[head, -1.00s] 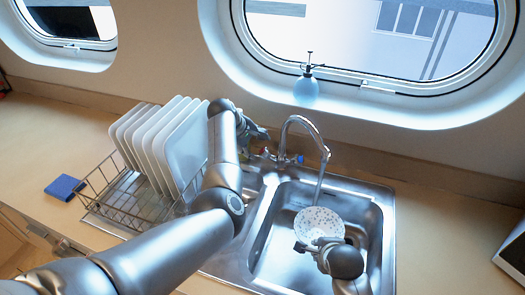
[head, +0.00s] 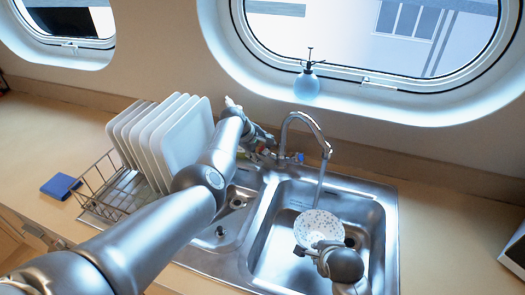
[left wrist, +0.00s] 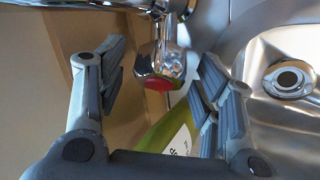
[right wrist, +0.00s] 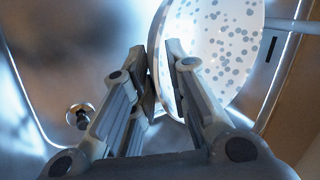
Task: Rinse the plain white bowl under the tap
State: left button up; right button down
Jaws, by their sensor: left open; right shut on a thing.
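A white bowl with grey specks, not plain white, (head: 318,224) is tilted in the right sink basin, under a stream of water (head: 320,183) from the tap (head: 308,122). My right gripper (head: 318,248) is shut on its rim; the bowl (right wrist: 228,55) also fills the upper right of the right wrist view. My left gripper (head: 268,145) is open beside the tap's base. In the left wrist view, a chrome tap knob with a red mark (left wrist: 158,68) sits between the open fingers, apart from both. No plain white bowl shows.
A dish rack (head: 105,193) with several white plates (head: 180,138) stands left of the sink. A green bottle (left wrist: 160,135) is close below my left fingers. A spray bottle (head: 306,88) is on the sill, a blue sponge (head: 60,186) at left. Counter at right is mostly clear.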

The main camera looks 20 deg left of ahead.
pick_arm(q)
jog(key=c, duration=1)
pick_arm(e)
jog(key=shift+r, duration=0.1)
